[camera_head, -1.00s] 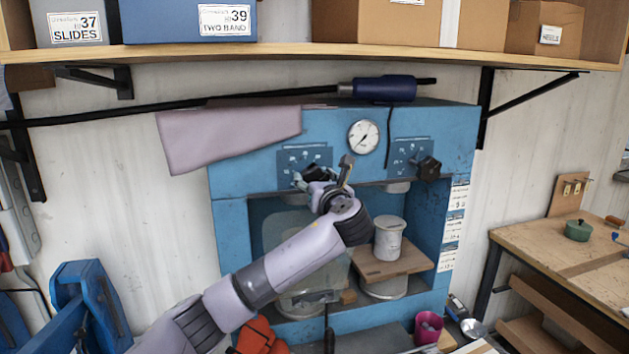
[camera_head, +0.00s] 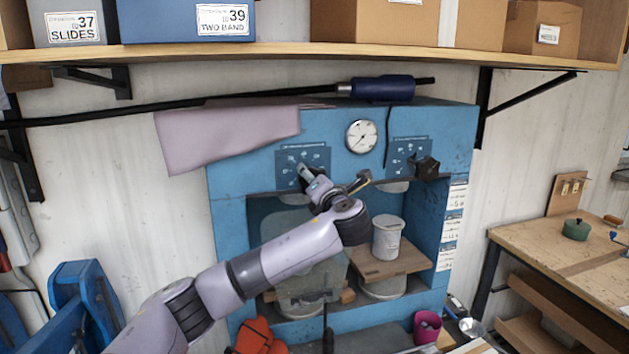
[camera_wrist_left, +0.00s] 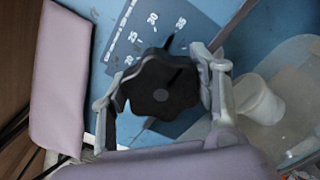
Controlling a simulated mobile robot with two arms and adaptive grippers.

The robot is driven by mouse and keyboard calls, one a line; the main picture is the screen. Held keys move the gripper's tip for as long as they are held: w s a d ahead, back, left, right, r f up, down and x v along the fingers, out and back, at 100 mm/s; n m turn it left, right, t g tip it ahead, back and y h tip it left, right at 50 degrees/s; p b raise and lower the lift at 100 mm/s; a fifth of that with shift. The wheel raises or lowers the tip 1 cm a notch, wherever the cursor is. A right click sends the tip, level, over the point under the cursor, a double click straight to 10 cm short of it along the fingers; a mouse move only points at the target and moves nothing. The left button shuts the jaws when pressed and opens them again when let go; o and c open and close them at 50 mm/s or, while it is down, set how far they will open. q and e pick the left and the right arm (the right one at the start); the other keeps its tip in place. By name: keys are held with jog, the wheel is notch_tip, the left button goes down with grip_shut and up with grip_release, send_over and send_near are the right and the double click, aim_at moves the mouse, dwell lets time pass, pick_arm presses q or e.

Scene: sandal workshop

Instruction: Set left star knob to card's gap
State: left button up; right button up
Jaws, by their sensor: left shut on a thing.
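The left star knob (camera_wrist_left: 160,88) is black and lobed, on a dark dial plate (camera_head: 301,160) on the blue press's front. My right gripper is out of view.
A right black knob (camera_head: 427,167) and a round gauge (camera_head: 361,137) sit on the press (camera_head: 340,175). A pale mauve sheet (camera_head: 225,140) overhangs its left top. Below are a white pot (camera_head: 387,238) and a wooden board (camera_head: 405,262). A shelf (camera_head: 300,54) runs overhead.

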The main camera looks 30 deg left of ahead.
pick_arm(q)
jog(key=shift+f, duration=0.4)
jog(key=o, duration=1.1)
jog(key=shift+r, duration=0.2)
jog(key=shift+o, duration=0.3)
jog(key=shift+r, duration=0.1)
jog(key=v, duration=1.2)
jog(key=shift+d, duration=0.1)
